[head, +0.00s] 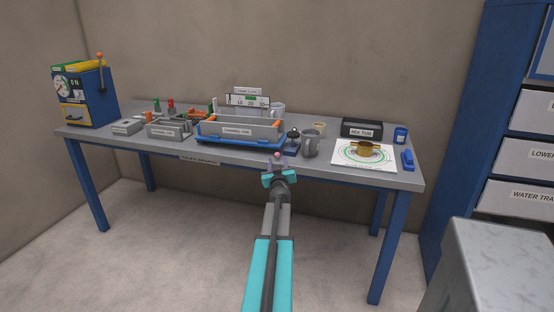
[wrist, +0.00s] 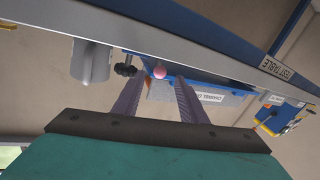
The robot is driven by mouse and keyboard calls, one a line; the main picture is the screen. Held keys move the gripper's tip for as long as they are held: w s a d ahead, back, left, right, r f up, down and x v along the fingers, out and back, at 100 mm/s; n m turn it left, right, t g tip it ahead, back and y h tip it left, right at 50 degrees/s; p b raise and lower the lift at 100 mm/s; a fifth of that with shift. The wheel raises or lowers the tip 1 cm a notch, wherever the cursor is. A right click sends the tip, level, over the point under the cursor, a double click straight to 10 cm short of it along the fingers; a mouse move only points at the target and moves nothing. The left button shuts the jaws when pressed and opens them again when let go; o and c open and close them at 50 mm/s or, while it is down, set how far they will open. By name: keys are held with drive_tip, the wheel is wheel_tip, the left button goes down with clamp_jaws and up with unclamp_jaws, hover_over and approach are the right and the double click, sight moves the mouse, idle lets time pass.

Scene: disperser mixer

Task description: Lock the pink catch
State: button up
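The pink catch shows as a small pink ball (wrist: 159,72) in the wrist view, at the near side of the blue tray (wrist: 184,74). In the head view the pink ball (head: 277,154) sits just above my gripper, by the table's front edge. My gripper (head: 280,170) is in front of that edge. In the wrist view, its two ridged fingers (wrist: 159,98) stand apart with nothing between them, and the ball lies beyond the gap. Whether a finger touches the ball, and the catch's mechanism, cannot be made out.
The blue tray (head: 240,141) holds a grey labelled channel (head: 262,130). The floor before the table is clear.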

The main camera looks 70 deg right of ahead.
sight(277, 156)
drive_tip(key=shift+x, duration=2.35)
clamp_jaws()
